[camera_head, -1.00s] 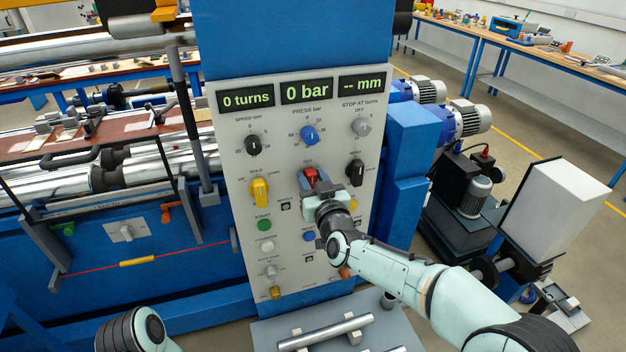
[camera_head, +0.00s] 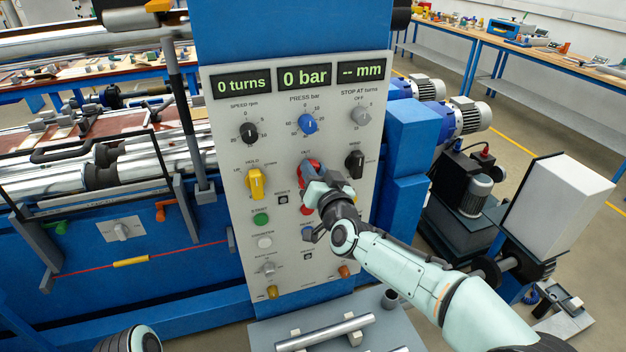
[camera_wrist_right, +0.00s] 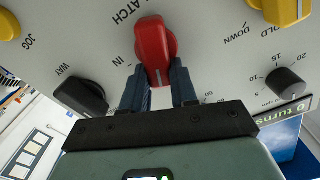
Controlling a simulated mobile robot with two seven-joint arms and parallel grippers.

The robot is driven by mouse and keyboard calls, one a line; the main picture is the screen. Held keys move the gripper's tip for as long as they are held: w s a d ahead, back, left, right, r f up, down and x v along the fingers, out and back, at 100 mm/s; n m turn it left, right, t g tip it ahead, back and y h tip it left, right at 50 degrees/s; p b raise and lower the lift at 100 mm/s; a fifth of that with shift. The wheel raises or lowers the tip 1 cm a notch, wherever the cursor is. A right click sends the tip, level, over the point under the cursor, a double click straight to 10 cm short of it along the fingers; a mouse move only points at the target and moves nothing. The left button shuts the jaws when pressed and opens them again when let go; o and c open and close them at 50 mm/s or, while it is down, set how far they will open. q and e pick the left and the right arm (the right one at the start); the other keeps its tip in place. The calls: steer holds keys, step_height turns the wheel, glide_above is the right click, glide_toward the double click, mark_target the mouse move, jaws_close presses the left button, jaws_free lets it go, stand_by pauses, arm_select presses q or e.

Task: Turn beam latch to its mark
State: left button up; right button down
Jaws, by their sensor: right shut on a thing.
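The beam latch is a red knob (camera_head: 306,170) in the middle of the grey control panel (camera_head: 215,130), partly hidden by my gripper in the head view. My right gripper (camera_head: 314,184) is shut on it. In the right wrist view the red knob (camera_wrist_right: 152,42) stands between the two dark fingers (camera_wrist_right: 160,82) of that gripper. A pale line shows at the knob's end nearest the gripper. An "IN" label with a short tick is printed left of that end, apart from the line. The left gripper is out of view; only part of my left arm shows at the bottom left.
A yellow knob (camera_head: 255,183) is left of the latch and a black knob (camera_head: 354,164) right. Buttons and small knobs sit below. The displays (camera_head: 303,77) read 0 turns, 0 bar and -- mm. A grey ledge with a metal rod (camera_head: 325,333) lies under the panel.

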steer(key=m, duration=0.1)
steer(key=m+b, duration=0.1)
steer(key=shift+w+d+f+m+b, duration=0.1)
steer(key=shift+d+f+m+b, duration=0.15)
steer(key=shift+m+b, duration=0.15)
arm_select(q)
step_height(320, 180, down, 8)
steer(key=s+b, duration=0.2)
steer(key=b, duration=0.3)
arm_select(e)
steer(key=shift+w+d+f+m, duration=0.1)
steer(key=shift+f+m, duration=0.1)
steer(key=shift+m, duration=1.55)
steer(key=shift+s+d+f+m, duration=0.15)
steer(key=shift+f+m, duration=0.1)
steer(key=shift+m, duration=1.45)
steer(key=shift+w+d+f+m, duration=0.1)
steer(key=shift+w+f+m, duration=0.1)
steer(key=shift+m, duration=1.55)
arm_select(q)
steer(key=shift+b, duration=0.3)
arm_select(e)
steer(key=c, duration=1.1)
jaws_free()
steer(key=shift+o, duration=1.1)
steer(key=shift+f, duration=0.1)
